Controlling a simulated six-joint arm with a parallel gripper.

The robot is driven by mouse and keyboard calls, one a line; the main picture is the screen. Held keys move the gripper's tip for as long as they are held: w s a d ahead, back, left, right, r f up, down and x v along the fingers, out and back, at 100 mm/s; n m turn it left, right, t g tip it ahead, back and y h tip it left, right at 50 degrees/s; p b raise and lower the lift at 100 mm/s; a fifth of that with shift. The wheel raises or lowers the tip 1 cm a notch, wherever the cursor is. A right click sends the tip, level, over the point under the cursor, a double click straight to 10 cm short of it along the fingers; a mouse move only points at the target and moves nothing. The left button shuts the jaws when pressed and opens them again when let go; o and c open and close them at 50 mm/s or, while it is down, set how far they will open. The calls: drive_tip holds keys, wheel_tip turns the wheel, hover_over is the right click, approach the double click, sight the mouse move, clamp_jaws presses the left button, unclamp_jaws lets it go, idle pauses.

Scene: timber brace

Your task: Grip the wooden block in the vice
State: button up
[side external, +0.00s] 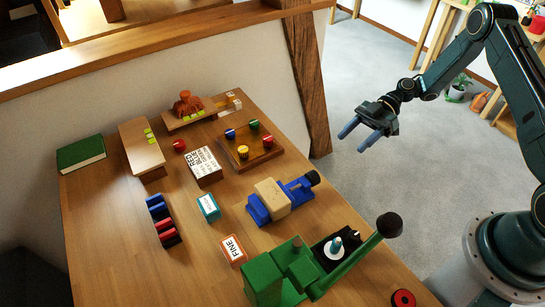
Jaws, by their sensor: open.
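A pale wooden block (271,197) sits at the blue vice (303,189) in the middle right of the table. The block stands between the blue parts of the vice. I cannot tell whether the jaws press on it. The vice has a dark round knob (313,177) at its right end. My gripper (354,138) is open and empty. It hangs in the air beyond the table's right edge, above and to the right of the vice, well apart from the block.
A green machine (290,268) with a long lever and black knob stands at the front right, close to the vice. Behind the vice is a wooden board with coloured knobs (248,147). A white printed box (203,167), a teal box (208,207) and an orange box (233,250) lie to the left.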

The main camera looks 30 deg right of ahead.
sight(312, 178)
drive_tip(key=shift+a, duration=0.1)
drive_tip(key=x, duration=1.3)
drive_tip(key=shift+a+f, duration=0.2)
drive_tip(key=shift+a, duration=0.1)
drive_tip(key=c, duration=1)
drive_tip(key=shift+w+m, duration=0.1)
drive_tip(key=shift+m, duration=0.2)
drive_tip(key=shift+w+f+m+g+y, duration=0.15)
drive_tip(key=shift+m+g+y, duration=0.15)
drive_tip(key=shift+m+g, duration=1.2)
